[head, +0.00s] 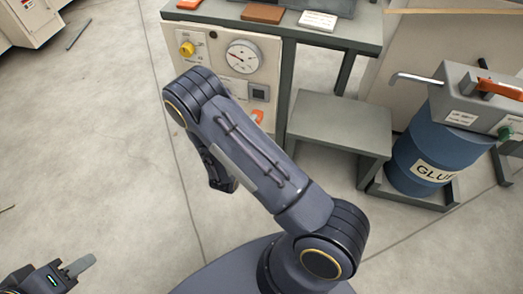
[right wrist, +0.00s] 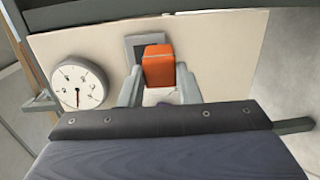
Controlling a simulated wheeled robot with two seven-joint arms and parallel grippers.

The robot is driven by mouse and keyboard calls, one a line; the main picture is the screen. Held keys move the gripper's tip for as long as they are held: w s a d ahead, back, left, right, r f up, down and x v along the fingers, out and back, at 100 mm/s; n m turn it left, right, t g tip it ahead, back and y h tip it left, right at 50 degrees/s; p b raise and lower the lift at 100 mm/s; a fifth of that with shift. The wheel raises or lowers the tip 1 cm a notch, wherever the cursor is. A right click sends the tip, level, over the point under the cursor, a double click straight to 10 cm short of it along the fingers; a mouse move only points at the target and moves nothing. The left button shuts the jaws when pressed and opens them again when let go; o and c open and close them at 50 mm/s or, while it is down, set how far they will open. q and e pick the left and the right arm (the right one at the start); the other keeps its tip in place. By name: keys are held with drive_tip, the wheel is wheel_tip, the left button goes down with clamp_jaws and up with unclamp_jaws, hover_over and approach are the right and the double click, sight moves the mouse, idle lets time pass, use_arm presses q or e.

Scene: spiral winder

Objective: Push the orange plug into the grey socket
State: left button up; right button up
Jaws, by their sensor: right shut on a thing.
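The orange plug (right wrist: 158,68) is between the fingers of my right gripper (right wrist: 158,84), which is shut on it. In the right wrist view the plug overlaps the lower part of the grey socket (right wrist: 134,46), whose dark middle is partly hidden behind it. In the head view the socket (head: 259,91) is on the cream panel, and the plug (head: 257,116) shows just below it, apart from it in the picture. My upper arm hides the right gripper there. My left gripper (head: 76,268) is at the lower left, far from the panel, with only one finger clear.
The cream panel (head: 212,65) has a round gauge (head: 243,57) left of the socket and a yellow knob (head: 187,48). A grey step (head: 340,120) and a blue glue drum (head: 425,165) stand to the right. The floor at the left is mostly clear.

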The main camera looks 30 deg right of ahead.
use_arm(q)
drive_tip(key=shift+s+a+f, duration=0.15)
drive_tip(key=shift+s+f, duration=0.15)
drive_tip(key=shift+s, duration=0.1)
use_arm(e)
drive_tip(key=shift+w+a+r+n+t, duration=0.2)
drive_tip(key=shift+a+r+t, duration=0.15)
drive_tip(key=shift+r, duration=0.2)
drive_tip(key=shift+w+a+r+n+t, duration=0.25)
drive_tip(key=shift+a+r, duration=0.1)
drive_tip(key=shift+r, duration=0.15)
use_arm(q)
drive_tip(key=shift+r, duration=0.35)
use_arm(e)
drive_tip(key=shift+x, duration=2.85)
drive_tip(key=shift+f, duration=0.1)
use_arm(q)
drive_tip(key=shift+f+b, duration=0.45)
drive_tip(key=shift+f, duration=0.25)
drive_tip(key=shift+f, duration=0.1)
use_arm(e)
drive_tip(key=shift+w+d, duration=0.35)
drive_tip(key=shift+d, duration=0.05)
drive_tip(key=o, duration=1)
